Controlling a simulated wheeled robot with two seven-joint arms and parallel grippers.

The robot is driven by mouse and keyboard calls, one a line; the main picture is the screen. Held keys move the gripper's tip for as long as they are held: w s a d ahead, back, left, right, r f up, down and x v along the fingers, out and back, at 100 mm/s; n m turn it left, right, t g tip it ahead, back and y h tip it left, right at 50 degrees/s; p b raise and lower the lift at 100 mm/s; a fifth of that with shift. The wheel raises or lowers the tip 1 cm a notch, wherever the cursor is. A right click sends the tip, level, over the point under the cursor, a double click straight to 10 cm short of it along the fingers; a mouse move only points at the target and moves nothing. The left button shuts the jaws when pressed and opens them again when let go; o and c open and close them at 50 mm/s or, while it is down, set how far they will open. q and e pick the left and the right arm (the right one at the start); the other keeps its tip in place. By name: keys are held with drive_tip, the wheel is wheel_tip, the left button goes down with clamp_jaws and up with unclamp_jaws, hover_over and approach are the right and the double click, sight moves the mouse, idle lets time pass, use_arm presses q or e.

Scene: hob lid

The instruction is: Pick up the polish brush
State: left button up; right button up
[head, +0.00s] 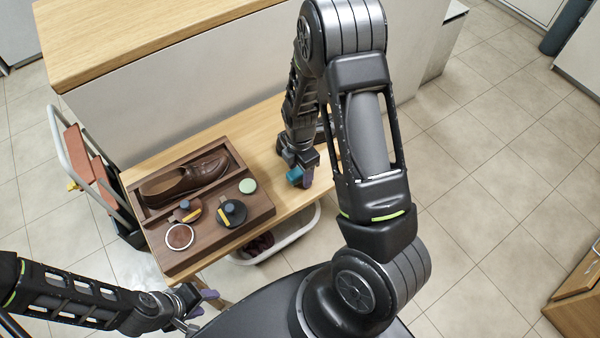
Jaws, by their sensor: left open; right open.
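A dark wooden shoe-care tray (250,217) sits on the wooden bench. No item is clearly recognisable as the polish brush. A small blue-and-yellow piece lies at a brown round tin (183,217), and a similar one at a black round tin (238,217). A teal block (294,175) is at my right gripper (298,177), beside or between its fingers; I cannot tell if they touch. That gripper is open, low over the bench right of the tray. My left gripper (203,303) is open and empty, in front of the tray, at lower left.
A brown leather shoe (185,178) lies in the tray's back compartment. A green round tin (248,186) and a white-rimmed tin (180,237) are also in the tray. A white basket (290,238) is under the bench (262,125). A cart (85,160) stands left.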

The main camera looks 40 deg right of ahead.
clamp_jaws()
idle(0.7)
